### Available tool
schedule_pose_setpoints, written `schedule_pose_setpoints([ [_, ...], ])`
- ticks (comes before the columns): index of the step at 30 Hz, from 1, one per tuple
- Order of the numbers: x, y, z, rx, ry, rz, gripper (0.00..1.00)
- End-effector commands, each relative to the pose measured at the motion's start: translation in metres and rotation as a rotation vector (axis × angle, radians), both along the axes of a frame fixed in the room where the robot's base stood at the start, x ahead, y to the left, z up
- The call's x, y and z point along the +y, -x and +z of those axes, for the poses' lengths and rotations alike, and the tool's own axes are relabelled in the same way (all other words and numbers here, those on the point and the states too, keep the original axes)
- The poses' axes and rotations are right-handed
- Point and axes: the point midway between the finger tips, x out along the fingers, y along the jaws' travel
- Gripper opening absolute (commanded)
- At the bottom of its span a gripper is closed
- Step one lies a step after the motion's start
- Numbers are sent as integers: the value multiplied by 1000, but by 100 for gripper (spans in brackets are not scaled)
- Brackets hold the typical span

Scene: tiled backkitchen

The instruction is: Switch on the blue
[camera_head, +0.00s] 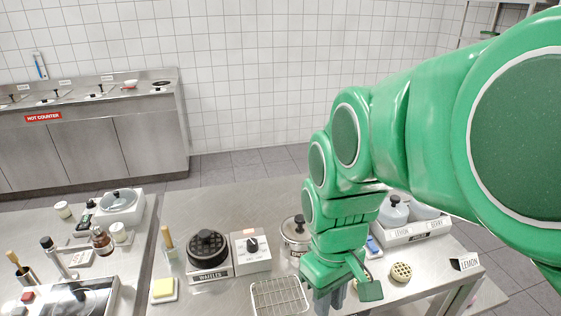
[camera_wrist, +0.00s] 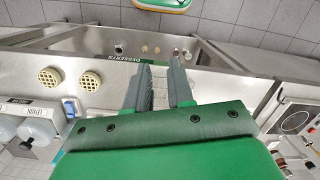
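A small blue-faced device (camera_head: 373,247) lies on the steel table in the head view, just right of my arm and partly hidden by it. A small blue item (camera_wrist: 70,107) shows at the left in the wrist view; I cannot tell whether it has a switch. A tall blue item (camera_head: 40,66) is also on the far wall. My gripper (camera_wrist: 162,72) points down over the table, its two grey fingers apart with nothing seen between them. In the head view the gripper is at the bottom, beside the wire rack (camera_head: 280,297), left of and nearer than the blue-faced device.
A waffle maker (camera_head: 208,254), a control box with a dark knob (camera_head: 251,248) and a lidded pot (camera_head: 297,230) stand left of my arm. Waffles (camera_head: 401,271) and a bin of lidded jars (camera_head: 410,230) are right. A yellow sponge (camera_head: 164,289) lies left.

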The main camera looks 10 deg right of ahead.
Motion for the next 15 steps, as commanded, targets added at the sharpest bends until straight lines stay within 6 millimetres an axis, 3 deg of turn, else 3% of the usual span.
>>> schedule_pose_setpoints([
  [1, -5, -11, 1, -6, -7, 43, 14],
  [4, -14, -33, 6, -30, -21, 146, 0],
  [15, -60, -108, 12, -107, -51, 509, 0],
])
